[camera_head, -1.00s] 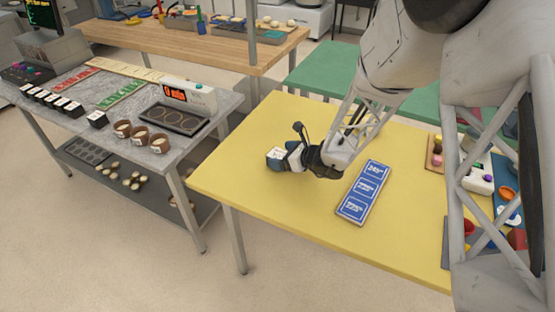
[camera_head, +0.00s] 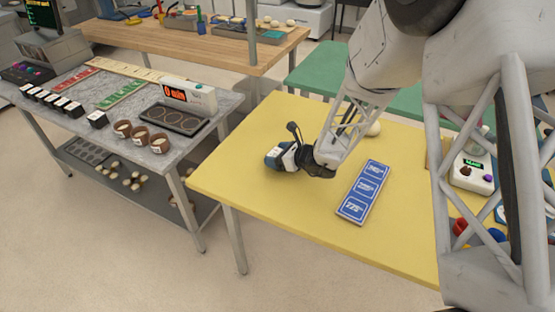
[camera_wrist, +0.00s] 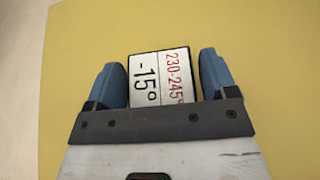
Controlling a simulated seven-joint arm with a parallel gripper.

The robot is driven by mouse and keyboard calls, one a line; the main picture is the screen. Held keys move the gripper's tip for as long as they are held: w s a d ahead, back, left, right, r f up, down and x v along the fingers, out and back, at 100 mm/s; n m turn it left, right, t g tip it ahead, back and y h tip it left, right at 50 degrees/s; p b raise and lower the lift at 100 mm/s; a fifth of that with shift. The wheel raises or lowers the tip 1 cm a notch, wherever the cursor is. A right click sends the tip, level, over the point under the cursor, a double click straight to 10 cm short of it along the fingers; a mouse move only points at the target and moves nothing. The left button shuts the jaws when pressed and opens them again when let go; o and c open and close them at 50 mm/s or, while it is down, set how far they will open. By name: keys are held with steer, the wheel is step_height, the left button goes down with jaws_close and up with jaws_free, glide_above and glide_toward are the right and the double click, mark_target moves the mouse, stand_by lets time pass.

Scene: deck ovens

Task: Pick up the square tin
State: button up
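A small black-sided block with a white printed top (camera_wrist: 160,78) sits between my gripper's fingers in the wrist view. Its top reads "-15°" in black and "230-245°" in red. I cannot tell whether it is the square tin; no other thing is clearly a square tin. My gripper (camera_head: 272,157) is low over the left part of the yellow table. In the wrist view, its blue fingers (camera_wrist: 163,80) stand on both sides of the block, with a thin gap at the right finger.
The yellow table (camera_head: 235,178) is mostly clear. A blue numbered board (camera_head: 363,192) lies right of my gripper. A round pale thing (camera_head: 373,129) is partly behind my arm. A control box (camera_head: 472,175) stands at the right. The grey table (camera_head: 150,110) holds small black blocks, brown cups and a tray.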

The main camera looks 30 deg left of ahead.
mark_target(277, 154)
steer(key=c, duration=0.8)
steer(key=shift+o, duration=0.2)
steer(key=shift+r, duration=0.15)
steer(key=shift+r, duration=1.6)
steer(key=s+d, duration=0.3)
steer(key=s, duration=0.1)
steer(key=s+d+r, duration=0.1)
steer(key=s+d, duration=0.6)
steer(key=s, duration=0.1)
steer(key=shift+s+d+r, duration=0.1)
steer(key=shift+d+r, duration=0.05)
steer(key=shift+r, duration=0.1)
